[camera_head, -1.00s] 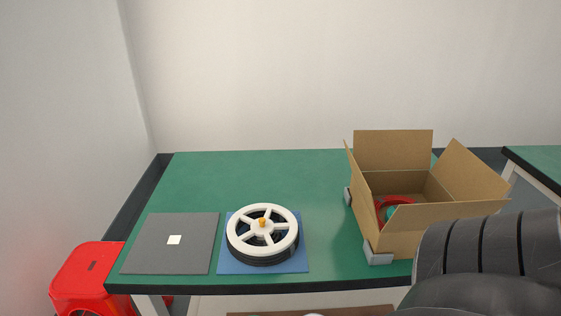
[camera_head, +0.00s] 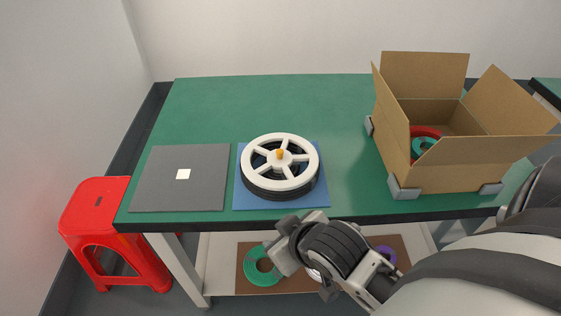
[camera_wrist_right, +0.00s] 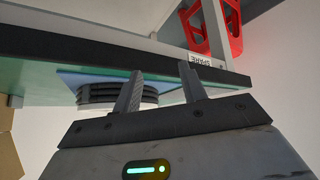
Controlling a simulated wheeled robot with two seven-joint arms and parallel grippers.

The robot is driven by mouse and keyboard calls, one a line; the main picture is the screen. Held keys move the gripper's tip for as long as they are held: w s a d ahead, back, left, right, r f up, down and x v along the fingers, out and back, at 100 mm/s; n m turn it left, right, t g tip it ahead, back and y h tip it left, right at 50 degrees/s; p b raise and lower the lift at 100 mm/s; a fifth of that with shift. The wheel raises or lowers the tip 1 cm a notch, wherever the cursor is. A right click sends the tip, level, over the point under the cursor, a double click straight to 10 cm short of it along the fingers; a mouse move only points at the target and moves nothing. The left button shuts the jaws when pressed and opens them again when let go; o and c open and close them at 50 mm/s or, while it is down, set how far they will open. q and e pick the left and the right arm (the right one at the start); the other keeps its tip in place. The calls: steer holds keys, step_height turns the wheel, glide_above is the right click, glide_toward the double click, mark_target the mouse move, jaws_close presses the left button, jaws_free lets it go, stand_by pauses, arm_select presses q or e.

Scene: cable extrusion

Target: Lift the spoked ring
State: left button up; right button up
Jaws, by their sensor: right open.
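The white spoked ring (camera_head: 300,143) lies flat on top of a stack of black rings (camera_head: 279,189), around a small orange peg (camera_head: 280,154). The stack stands on a blue mat (camera_head: 311,202) near the table's front edge. My right gripper (camera_head: 284,243) is just in front of the table edge, apart from the ring. In the right wrist view its two fingers (camera_wrist_right: 160,88) are spread with nothing held between them. The black stack (camera_wrist_right: 97,94) shows beyond them there, partly hidden by a finger. My left gripper is not in view.
A grey mat (camera_head: 202,195) with a white square lies left of the blue mat. An open cardboard box (camera_head: 450,178) holding red and green rings stands at the right. A lower shelf (camera_head: 222,257) carries coloured rings. A red stool (camera_head: 100,215) stands at the left.

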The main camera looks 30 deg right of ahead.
steer(key=w+a+r+n+t+y, duration=0.1)
steer(key=w+a+r+n+t, duration=0.15)
steer(key=w+r+t, duration=1.15)
steer(key=a+r+n+g+y, duration=0.3)
steer(key=a+r+n+y, duration=0.25)
steer(key=r+y, duration=0.25)
steer(key=a+r+n+g+y, duration=0.2)
steer(key=a+r+n+y, duration=0.3)
steer(key=r+n+y, duration=0.25)
steer(key=s+a+f+n+g+y, duration=0.25)
steer(key=a+n+g, duration=0.35)
steer(key=n+g, duration=0.5)
steer(key=m+g+h, duration=0.5)
steer(key=h, duration=1.5)
glide_above(279, 151)
steer(key=f, duration=1.5)
steer(key=shift+s+d+f, duration=0.2)
steer(key=shift+d, duration=0.05)
steer(key=shift+f, duration=0.6)
steer(key=f, duration=0.4)
steer(key=shift+w+a+f, duration=0.1)
steer(key=shift+w+a, duration=0.05)
steer(key=shift+a, duration=0.15)
steer(key=shift+f, duration=0.55)
jaws_close()
